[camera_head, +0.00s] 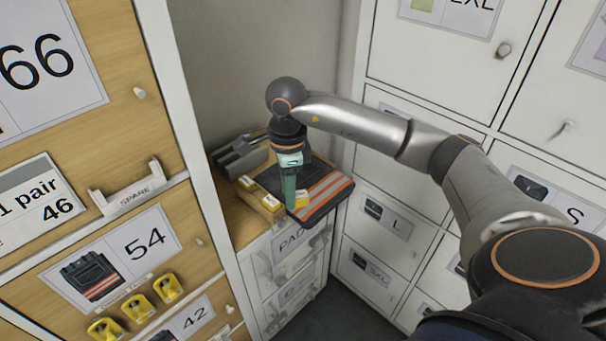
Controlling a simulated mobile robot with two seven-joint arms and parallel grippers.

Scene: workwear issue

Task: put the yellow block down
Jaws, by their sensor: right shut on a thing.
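My right gripper (289,195) points down over the wooden top of a low cabinet in the corner. It is shut on a small yellow block (303,199) with a pale label. The block is at the fingertips, over the left part of a folded dark garment with orange and grey stripes (325,192). I cannot tell whether the block touches the garment. My left gripper is not in view.
A grey object (240,157) lies at the back left of the wooden top (238,219). White drawers (405,175) stand close on the right. Wooden lockers (120,130) stand on the left, with several yellow pieces (167,288) on the lower front.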

